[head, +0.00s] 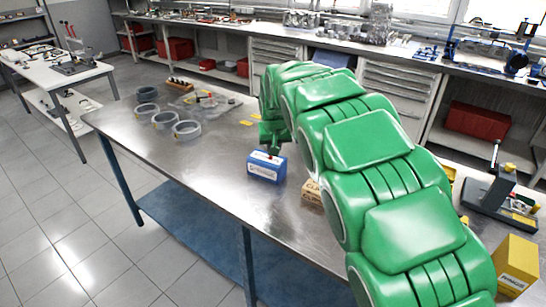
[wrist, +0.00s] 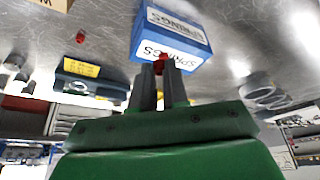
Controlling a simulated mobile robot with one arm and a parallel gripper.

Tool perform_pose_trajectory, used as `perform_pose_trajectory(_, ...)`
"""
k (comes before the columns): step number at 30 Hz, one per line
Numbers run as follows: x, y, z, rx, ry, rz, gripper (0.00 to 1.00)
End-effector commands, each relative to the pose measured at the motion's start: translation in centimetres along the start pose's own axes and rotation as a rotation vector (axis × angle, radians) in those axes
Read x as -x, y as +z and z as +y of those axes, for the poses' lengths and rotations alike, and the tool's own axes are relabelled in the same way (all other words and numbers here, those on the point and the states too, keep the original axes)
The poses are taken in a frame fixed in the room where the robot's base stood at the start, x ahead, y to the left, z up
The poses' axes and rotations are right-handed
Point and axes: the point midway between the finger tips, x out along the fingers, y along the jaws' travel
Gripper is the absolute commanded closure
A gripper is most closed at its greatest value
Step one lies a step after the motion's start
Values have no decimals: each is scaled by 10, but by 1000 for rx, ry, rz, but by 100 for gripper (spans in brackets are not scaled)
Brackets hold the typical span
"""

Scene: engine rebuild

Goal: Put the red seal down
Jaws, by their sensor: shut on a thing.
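My gripper (wrist: 161,70) is shut on a small red seal (wrist: 162,62), which shows between its fingertips in the wrist view. In the head view my gripper (head: 272,149) points down just above a blue-and-white box (head: 264,169) on the steel table (head: 222,150). The box (wrist: 172,35) lies right by the fingertips in the wrist view. I cannot tell whether the seal touches it. Another small red piece (wrist: 80,38) lies on the tabletop in the wrist view.
A cardboard box (head: 311,193) stands right of the blue box, partly behind my arm. Several grey rings (head: 187,130) stand along the table's left side. A clear tray (head: 222,103) lies farther back. The front left tabletop is clear. A yellow box (head: 516,262) is at the right.

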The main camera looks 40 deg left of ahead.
Motion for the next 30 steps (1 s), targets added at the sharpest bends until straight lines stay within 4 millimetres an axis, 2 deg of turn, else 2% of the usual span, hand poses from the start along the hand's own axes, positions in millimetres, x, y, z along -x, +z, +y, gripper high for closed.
perform_pose_trajectory(11,-14,-4,0,1,1,1,100)
perform_pose_trajectory(20,-41,5,0,1,0,3,100)
perform_pose_trajectory(30,-44,6,0,0,0,2,100)
